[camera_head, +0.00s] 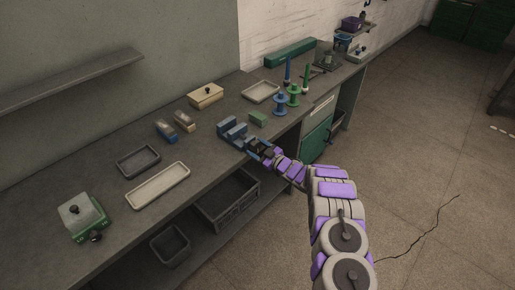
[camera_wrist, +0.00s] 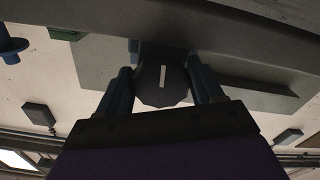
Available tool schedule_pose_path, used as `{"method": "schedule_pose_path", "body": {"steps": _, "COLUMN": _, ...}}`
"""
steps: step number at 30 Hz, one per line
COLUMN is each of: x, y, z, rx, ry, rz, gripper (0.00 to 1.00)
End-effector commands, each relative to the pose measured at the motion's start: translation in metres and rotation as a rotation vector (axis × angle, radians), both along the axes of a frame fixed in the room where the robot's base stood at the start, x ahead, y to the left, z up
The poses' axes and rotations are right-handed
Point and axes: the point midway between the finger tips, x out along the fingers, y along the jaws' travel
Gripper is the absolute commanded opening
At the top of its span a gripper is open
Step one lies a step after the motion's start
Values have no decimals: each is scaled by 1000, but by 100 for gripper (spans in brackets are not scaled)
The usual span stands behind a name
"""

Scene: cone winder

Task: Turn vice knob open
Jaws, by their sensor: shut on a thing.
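The blue vice (camera_head: 233,130) stands at the front edge of the workbench in the head view. My gripper (camera_head: 268,150) reaches it from the right, at the bench edge. In the wrist view the vice knob (camera_wrist: 151,84), dark and many-sided with a pale upright stripe, sits between the two fingers of my gripper (camera_wrist: 162,88). The fingers are shut on the knob, one on each side. The gap between the vice jaws is too small to judge. In the head view the knob is hidden by my gripper.
A green block (camera_head: 258,118) lies just behind the vice. Blue and green spools (camera_head: 281,104) stand to the right. Trays (camera_head: 157,186) and a wooden box (camera_head: 206,95) are on the bench. A dark crate (camera_head: 228,198) sits on the shelf below.

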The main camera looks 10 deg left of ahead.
Motion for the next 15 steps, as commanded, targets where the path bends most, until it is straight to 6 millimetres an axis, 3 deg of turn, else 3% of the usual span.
{"method": "schedule_pose_path", "body": {"steps": 4, "x": 1, "y": 0, "z": 2, "rx": 3, "ry": -4, "rz": 0, "gripper": 36}}
{"method": "schedule_pose_path", "body": {"steps": 5, "x": 1, "y": 0, "z": 3, "rx": 3, "ry": -4, "rz": 0, "gripper": 68}}
{"method": "schedule_pose_path", "body": {"steps": 6, "x": 1, "y": 0, "z": 2, "rx": 4, "ry": -3, "rz": 0, "gripper": 72}}
{"method": "schedule_pose_path", "body": {"steps": 11, "x": 0, "y": 0, "z": 2, "rx": 3, "ry": -1, "rz": -1, "gripper": 87}}
{"method": "schedule_pose_path", "body": {"steps": 15, "x": 0, "y": 0, "z": 1, "rx": 2, "ry": -1, "rz": 0, "gripper": 87}}
